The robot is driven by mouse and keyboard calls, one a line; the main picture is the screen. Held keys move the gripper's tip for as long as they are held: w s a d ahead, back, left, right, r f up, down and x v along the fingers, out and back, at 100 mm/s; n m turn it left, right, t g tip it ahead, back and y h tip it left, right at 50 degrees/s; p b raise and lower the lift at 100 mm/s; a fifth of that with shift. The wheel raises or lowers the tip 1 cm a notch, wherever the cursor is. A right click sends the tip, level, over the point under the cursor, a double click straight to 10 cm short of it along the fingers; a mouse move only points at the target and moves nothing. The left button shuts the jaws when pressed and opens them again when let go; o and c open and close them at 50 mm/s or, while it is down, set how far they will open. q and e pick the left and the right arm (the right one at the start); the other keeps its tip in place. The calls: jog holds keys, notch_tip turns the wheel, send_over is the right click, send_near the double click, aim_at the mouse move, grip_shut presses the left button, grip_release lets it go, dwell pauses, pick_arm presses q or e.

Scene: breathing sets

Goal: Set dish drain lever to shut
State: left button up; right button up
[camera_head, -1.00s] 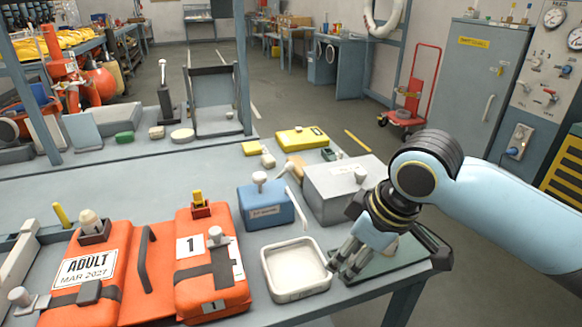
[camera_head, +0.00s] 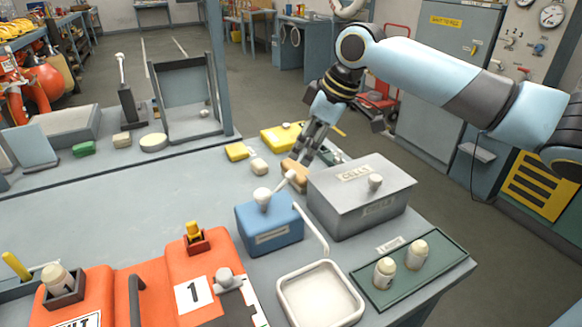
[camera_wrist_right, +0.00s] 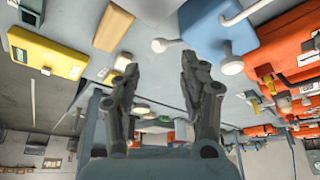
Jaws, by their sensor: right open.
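A shallow white dish (camera_head: 320,297) sits at the front of the bench, right of the orange cases. Behind it is a blue box (camera_head: 268,222) with a white knob on top and a white rod (camera_head: 314,232) running from its right side toward the dish. A short white lever with a round knob (camera_head: 291,175) stands at the box's far side. It also shows in the right wrist view (camera_wrist_right: 160,45). I cannot tell for sure which is the drain lever. My right gripper (camera_head: 303,155) is open and empty, above and beyond that lever, near a tan block (camera_head: 294,172).
A grey lidded box (camera_head: 362,200) stands right of the blue box. A green tray (camera_head: 440,262) with two pale bottles is at the right edge. A yellow case (camera_head: 283,136) lies beyond. Orange cases (camera_head: 150,285) fill the front left. The middle-left bench is clear.

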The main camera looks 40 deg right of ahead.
aim_at(293, 172)
jog(key=x, duration=0.3)
jog(key=shift+w+a+f, duration=0.15)
jog(key=shift+f, duration=0.2)
jog(key=x, duration=0.3)
jog(key=shift+w+f, duration=0.1)
jog(key=shift+f, duration=0.1)
jog(key=shift+c, duration=1.3)
jog(key=c, duration=0.5)
grip_shut()
pick_arm(q)
jog(key=shift+w+f, duration=0.15)
jog(key=shift+w, duration=0.25)
jog(key=shift+w, duration=0.1)
